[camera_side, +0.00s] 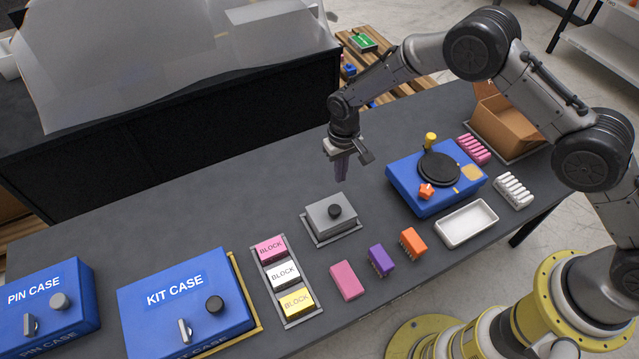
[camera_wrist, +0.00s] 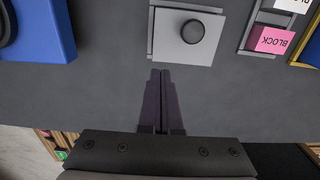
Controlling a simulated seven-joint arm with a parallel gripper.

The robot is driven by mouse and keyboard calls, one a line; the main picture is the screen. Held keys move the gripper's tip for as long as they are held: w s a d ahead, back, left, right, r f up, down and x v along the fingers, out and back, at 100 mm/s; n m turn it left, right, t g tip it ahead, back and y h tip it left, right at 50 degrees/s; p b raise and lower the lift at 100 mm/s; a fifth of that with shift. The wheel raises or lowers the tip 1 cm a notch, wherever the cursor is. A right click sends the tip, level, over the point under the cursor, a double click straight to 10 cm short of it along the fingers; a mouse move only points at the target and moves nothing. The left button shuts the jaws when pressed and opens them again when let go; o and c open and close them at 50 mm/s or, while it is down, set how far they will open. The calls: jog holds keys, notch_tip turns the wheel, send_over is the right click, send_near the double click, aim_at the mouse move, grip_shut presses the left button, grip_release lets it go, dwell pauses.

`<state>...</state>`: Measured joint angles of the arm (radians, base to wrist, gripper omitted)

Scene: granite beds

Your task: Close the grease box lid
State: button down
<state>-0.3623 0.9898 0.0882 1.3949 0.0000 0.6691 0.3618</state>
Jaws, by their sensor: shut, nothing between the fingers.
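A small grey box (camera_side: 325,224) with a grey lid and a round black knob (camera_side: 335,211) stands on a grey base plate; it carries no readable label, and I take it to be the grease box. Its lid looks flat and lies over the box; I cannot tell whether it is fully seated. It also shows at the top of the wrist view (camera_wrist: 170,45). My gripper (camera_side: 341,172) points down above the table, behind the grey box in the side view and apart from it. Its dark fingers (camera_wrist: 161,75) are together and empty.
Blue cases marked KIT CASE (camera_side: 170,300) and PIN CASE (camera_side: 60,325) stand left. A tray of blocks (camera_side: 263,262) lies beside the grey box. A blue device (camera_side: 410,180), white tray (camera_side: 467,223) and cardboard box (camera_side: 510,125) are right. The table behind the box is clear.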

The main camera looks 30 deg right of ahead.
notch_tip(320, 180, up, 7)
dwell(0.6)
jog(key=shift+f, duration=0.1)
jog(key=s+d+r+m+t, duration=0.15)
jog(key=d+r, duration=0.25)
jog(key=r, duration=0.8)
jog(key=d+r+t, duration=0.3)
jog(key=d+r, duration=0.2)
jog(key=r, duration=0.7)
jog(key=s+d+r+t, duration=0.1)
jog(key=s+d+r, duration=0.5)
jog(key=s+r, duration=0.35)
jog(key=s+d+r+t, duration=0.1)
jog(key=s+d, duration=0.2)
jog(key=s, duration=0.7)
jog(key=s+f+n, duration=0.1)
jog(key=s+f, duration=0.6)
jog(key=s, duration=0.5)
jog(key=shift+s+d+f+g, duration=0.25)
jog(key=shift+d+g, duration=0.2)
